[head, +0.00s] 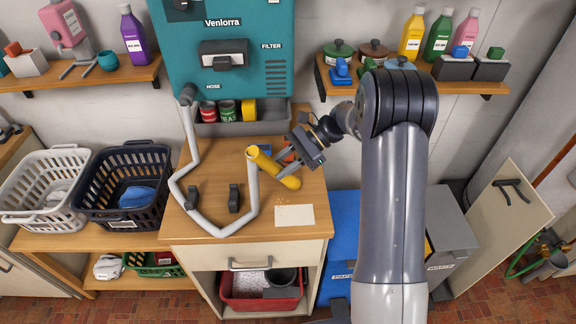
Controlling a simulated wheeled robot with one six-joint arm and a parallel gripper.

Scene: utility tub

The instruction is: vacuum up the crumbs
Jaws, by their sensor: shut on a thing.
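The yellow vacuum nozzle (265,163) slants over the wooden cabinet top, its upper left end joined to the grey hose (252,198). The hose loops over the cabinet's front and up to the teal vacuum unit (225,90) on the wall. My gripper (283,173) reaches in from the upper right and is shut on the nozzle near its lower right end. Small orange-brown crumbs (282,200) lie on the wood just below the nozzle, by the white card (294,215). I cannot tell whether the nozzle touches the top.
A red-orange object (289,154) is partly hidden behind my gripper. Black (128,195) and white (45,190) baskets stand at left. Shelves with bottles flank the vacuum unit. A blue bin (343,225) stands right of the cabinet.

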